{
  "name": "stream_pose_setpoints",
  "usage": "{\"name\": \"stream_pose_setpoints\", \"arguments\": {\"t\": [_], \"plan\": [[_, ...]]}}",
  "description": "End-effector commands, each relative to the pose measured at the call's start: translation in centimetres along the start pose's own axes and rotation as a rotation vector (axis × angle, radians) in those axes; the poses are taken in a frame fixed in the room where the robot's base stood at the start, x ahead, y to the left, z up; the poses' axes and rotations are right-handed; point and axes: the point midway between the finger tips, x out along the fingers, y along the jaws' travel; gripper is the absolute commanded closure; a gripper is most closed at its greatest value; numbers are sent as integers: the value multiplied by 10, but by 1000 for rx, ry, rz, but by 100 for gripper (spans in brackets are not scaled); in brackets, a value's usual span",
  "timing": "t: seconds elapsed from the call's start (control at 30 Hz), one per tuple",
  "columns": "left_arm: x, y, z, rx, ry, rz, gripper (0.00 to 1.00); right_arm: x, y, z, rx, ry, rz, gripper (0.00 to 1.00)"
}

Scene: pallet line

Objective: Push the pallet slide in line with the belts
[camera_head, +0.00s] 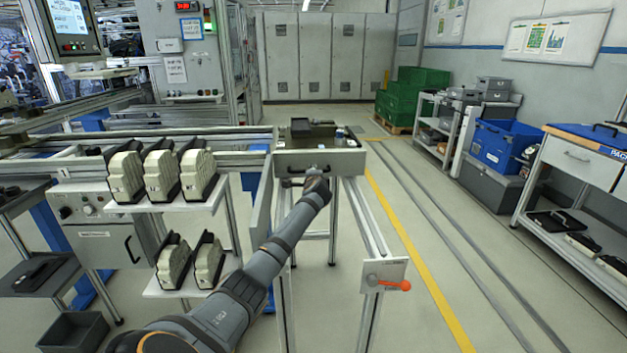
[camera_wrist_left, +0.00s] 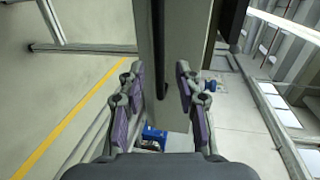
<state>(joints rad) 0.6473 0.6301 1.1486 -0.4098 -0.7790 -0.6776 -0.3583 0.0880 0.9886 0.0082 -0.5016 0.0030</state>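The pallet slide (camera_head: 338,163) is a grey box-like carriage with a dark top, set at the right end of the belt line (camera_head: 235,148). Its pale front panel, with a dark handle bar (camera_wrist_left: 157,60), fills the middle of the left wrist view. I cannot tell exactly how its top lines up with the belts. My left gripper (camera_head: 318,176) is at the front panel. In the left wrist view its fingers (camera_wrist_left: 160,85) are apart, either side of the handle bar, with gaps visible. The fingertips are mostly hidden in the head view. My right gripper is not in view.
A rail (camera_head: 372,215) runs toward me on the right, ending at a plate with an orange-red lever (camera_head: 393,285). A stand with beige blocks (camera_head: 160,172) is left of my arm. The floor beyond the yellow line (camera_head: 425,275) is largely clear.

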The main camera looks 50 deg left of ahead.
Motion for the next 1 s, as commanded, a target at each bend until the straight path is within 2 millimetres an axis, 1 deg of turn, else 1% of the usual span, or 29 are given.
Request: {"name": "stream_pose_setpoints", "arguments": {"t": [0.03, 0.2, 0.3, 0.4, 0.53, 1.0], "plan": [[-10, 1, 0, 5, 3, -2, 66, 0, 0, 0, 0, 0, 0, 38], [-41, 0, 0, 4, 2, -1, 66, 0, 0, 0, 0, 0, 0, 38], [-54, 0, -1, 1, 2, -1, 66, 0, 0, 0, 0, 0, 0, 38], [-61, 0, -1, 1, 2, -1, 66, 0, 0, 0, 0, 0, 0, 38], [-64, 0, -1, 0, 1, 0, 66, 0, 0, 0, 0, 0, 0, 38], [-64, 0, -1, 0, 2, 0, 66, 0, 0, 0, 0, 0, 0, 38]]}}
